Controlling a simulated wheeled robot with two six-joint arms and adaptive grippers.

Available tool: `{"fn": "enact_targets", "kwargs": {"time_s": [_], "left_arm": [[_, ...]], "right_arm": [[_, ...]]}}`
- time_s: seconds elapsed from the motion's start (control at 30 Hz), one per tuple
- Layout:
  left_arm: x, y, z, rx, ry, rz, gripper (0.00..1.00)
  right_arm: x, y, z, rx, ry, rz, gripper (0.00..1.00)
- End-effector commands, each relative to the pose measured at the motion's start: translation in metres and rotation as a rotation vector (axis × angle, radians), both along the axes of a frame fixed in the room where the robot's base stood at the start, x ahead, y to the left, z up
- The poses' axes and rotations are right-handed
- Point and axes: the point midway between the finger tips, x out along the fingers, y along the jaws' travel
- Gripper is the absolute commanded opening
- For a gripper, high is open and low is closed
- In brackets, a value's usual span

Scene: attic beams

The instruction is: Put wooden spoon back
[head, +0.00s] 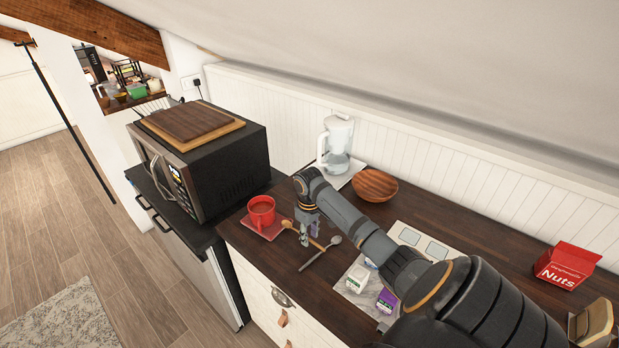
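The wooden spoon (288,224) lies on the dark wooden counter in the head view, its light brown bowl end near the red mug. Its handle runs right, partly hidden behind my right gripper. My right gripper (311,239) points down over the spoon's handle. Its two fingers look apart, with nothing clearly held between them. I cannot tell whether the fingers touch the spoon. My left gripper is not in view.
A dark grey spoon (320,254) lies just right of the gripper. The counter's front edge is close.

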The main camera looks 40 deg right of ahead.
Motion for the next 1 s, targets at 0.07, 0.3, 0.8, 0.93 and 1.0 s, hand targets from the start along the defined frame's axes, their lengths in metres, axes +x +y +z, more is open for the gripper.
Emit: {"fn": "enact_targets", "kwargs": {"time_s": [0.07, 0.3, 0.8, 0.93, 1.0], "left_arm": [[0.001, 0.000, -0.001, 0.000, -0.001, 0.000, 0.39], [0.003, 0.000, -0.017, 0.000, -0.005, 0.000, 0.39], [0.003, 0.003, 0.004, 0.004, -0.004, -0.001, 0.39], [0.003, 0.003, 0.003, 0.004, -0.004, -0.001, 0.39], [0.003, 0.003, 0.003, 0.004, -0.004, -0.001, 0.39]], "right_arm": [[0.001, -0.001, 0.006, -0.003, -0.003, 0.001, 0.33], [0.002, -0.001, 0.057, -0.005, -0.006, 0.001, 0.33], [0.001, 0.001, 0.129, 0.000, -0.001, 0.000, 0.33], [0.001, 0.001, 0.128, 0.000, -0.001, 0.000, 0.33], [0.001, 0.001, 0.128, 0.000, -0.001, 0.000, 0.33]]}}
